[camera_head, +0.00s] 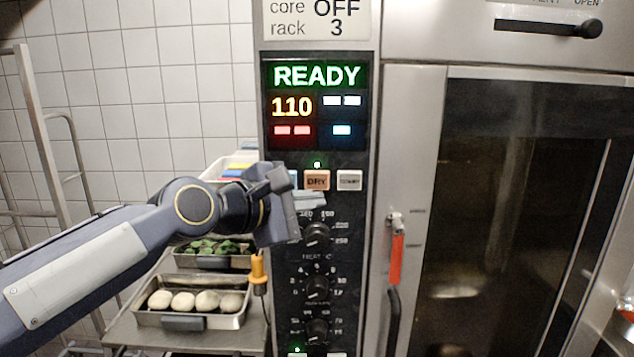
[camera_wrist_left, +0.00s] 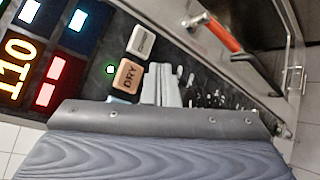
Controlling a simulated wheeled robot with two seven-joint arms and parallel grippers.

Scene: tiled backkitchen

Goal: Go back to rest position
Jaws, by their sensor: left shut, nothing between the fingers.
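My left gripper (camera_head: 308,199) is in front of the oven's control panel (camera_head: 316,245) in the head view, its arm coming in from the left. Its fingers are shut with nothing between them, just below the DRY button (camera_head: 317,180). In the left wrist view the closed fingertips (camera_wrist_left: 162,92) show beside the DRY button (camera_wrist_left: 127,76); I cannot tell whether they touch the panel. A green light is lit by the DRY button. The gripper body hides part of the button row's left end. My right gripper is not in view.
The display (camera_head: 316,90) reads READY and 110. The oven door (camera_head: 510,210) with a red-marked handle (camera_head: 396,255) is on the right. A steel table (camera_head: 125,335) at lower left holds a tray of pale round items (camera_head: 190,300). An orange probe (camera_head: 258,270) hangs nearby.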

